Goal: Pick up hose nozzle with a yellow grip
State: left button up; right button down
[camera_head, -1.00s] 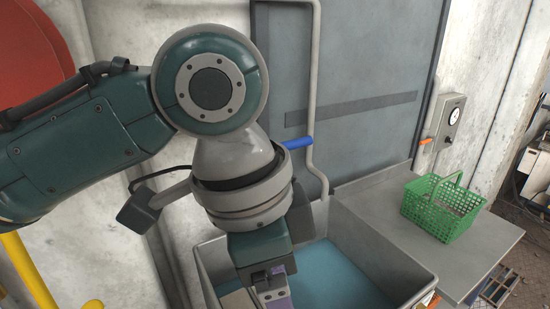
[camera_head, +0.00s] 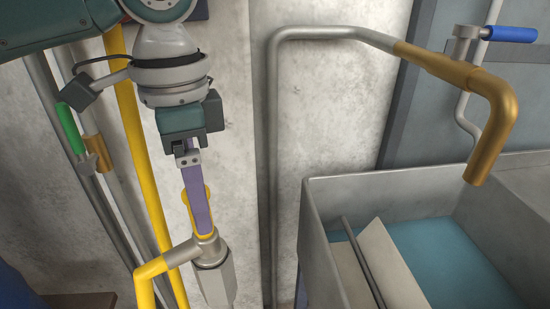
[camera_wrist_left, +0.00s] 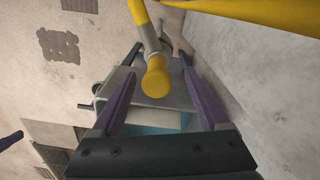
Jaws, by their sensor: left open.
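The yellow grip (camera_head: 207,221) shows in the head view, partly hidden by a purple finger of my left gripper (camera_head: 200,207). It appears to join a grey fitting (camera_head: 208,249) with a grey body below, beside a yellow pipe bend. In the left wrist view, the rounded yellow end (camera_wrist_left: 155,78) lies between the two purple fingers of my left gripper (camera_wrist_left: 153,85), with a gap on each side. The gripper is open and points down. I cannot tell whether a finger touches the grip. My right gripper is not in view.
Yellow pipes (camera_head: 138,140) and a green-handled lever (camera_head: 70,128) stand at the left by the pale wall. A grey bin (camera_head: 325,245) with a blue inside is at the right. A bronze-ended bent pipe (camera_head: 495,110) hangs over it.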

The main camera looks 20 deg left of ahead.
aim_at(210, 252)
pick_arm(q)
jog(key=f, duration=0.5)
jog(key=shift+s+f, duration=0.2)
jog(key=shift+s, duration=0.1)
grip_shut()
dwell(0.3)
